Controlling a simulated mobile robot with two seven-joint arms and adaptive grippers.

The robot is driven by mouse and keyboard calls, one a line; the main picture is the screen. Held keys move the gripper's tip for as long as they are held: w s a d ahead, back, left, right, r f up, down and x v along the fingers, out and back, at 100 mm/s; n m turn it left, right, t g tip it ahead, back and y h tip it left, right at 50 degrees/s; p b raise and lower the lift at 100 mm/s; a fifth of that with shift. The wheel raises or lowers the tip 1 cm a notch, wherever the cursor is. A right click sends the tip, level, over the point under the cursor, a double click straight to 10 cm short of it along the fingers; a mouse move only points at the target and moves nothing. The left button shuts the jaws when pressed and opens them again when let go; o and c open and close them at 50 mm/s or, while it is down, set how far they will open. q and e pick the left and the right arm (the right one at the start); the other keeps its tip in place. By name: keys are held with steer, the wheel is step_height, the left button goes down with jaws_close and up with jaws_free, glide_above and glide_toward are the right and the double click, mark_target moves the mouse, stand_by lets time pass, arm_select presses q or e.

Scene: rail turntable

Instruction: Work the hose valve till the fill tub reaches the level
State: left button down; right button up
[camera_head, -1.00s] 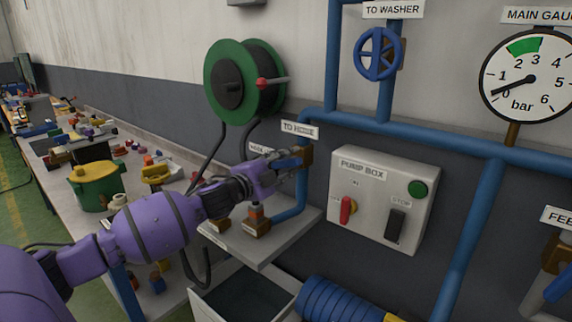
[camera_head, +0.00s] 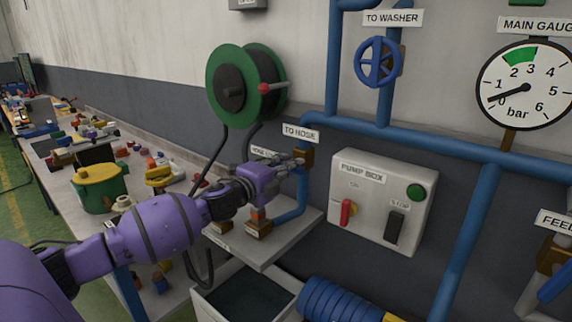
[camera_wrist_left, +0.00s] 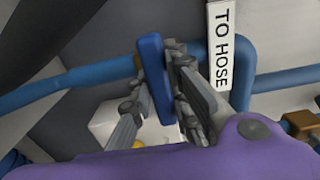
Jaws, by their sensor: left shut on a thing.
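The hose valve (camera_head: 305,158) sits on the blue pipe under the TO HOSE sign (camera_head: 301,134). Its blue lever (camera_wrist_left: 153,72) stands between my left gripper's fingers in the wrist view. My left gripper (camera_head: 290,164) is shut on this lever, and its fingers hide most of it in the head view. The left gripper also shows in the wrist view (camera_wrist_left: 160,95). The fill tub (camera_head: 204,306) is a pale open box below the small shelf, with a dark interior. I cannot make out its water level or a level mark. My right gripper is not in view.
The pump box (camera_head: 381,205) with a red switch is right of the valve. The main gauge (camera_head: 526,88) needle points near zero. A green hose reel (camera_head: 229,84) hangs above left. A cluttered bench runs left, and a blue coil (camera_head: 345,300) lies right of the tub.

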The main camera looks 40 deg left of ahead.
arm_select(q)
steer(key=c, duration=1.6)
jaws_free()
steer(key=shift+c, duration=0.2)
steer(key=shift+s+f, duration=0.1)
steer(key=shift+s, duration=0.45)
steer(key=s+a, duration=0.1)
steer(key=s, duration=1)
steer(key=shift+w, duration=0.1)
